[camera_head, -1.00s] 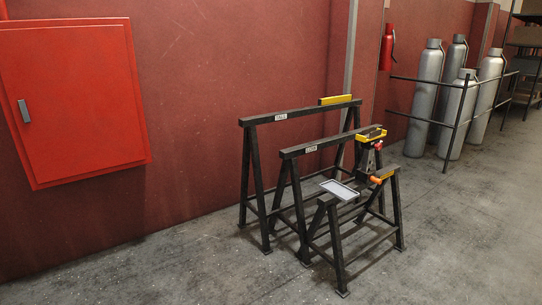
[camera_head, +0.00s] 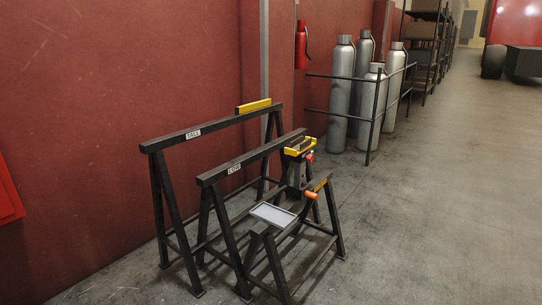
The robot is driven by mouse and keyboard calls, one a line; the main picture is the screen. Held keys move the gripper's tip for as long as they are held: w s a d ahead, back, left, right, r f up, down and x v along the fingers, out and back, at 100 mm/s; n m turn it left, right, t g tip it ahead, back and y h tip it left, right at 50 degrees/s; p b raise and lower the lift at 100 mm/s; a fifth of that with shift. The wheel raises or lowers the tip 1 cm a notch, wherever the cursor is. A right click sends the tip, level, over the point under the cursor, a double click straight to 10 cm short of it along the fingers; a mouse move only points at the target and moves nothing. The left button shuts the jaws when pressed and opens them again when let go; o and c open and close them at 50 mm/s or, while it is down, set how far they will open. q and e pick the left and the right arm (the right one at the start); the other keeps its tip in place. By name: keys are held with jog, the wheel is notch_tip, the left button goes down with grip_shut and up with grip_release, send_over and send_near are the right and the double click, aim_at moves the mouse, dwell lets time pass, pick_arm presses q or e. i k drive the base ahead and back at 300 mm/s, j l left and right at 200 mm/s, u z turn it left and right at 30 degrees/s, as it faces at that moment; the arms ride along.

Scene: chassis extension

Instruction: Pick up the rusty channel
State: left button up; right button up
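No rusty channel can be made out in the head view. Neither of my grippers is in view. Black sawhorses stand on the floor left of the middle: one labelled TALL (camera_head: 205,130) at the back, one labelled LOW (camera_head: 250,158) in front of it, and a shorter one (camera_head: 290,223) nearest. A yellow piece (camera_head: 254,105) sits on the right end of the tall beam. A yellow-and-black clamp-like stand (camera_head: 300,147) with red and orange knobs is at the right end of the low one. A light grey tray (camera_head: 273,214) rests by the shortest sawhorse.
Several grey gas cylinders (camera_head: 343,95) stand behind a black rail (camera_head: 372,118) at the back. A red fire extinguisher (camera_head: 301,45) hangs on the red wall. Dark shelving (camera_head: 427,40) and a red vehicle-like body (camera_head: 515,22) are farther off. The grey floor (camera_head: 440,200) at right is clear.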

aim_at(297, 144)
jog(key=i+l+z, duration=0.15)
jog(key=i+z, duration=1.05)
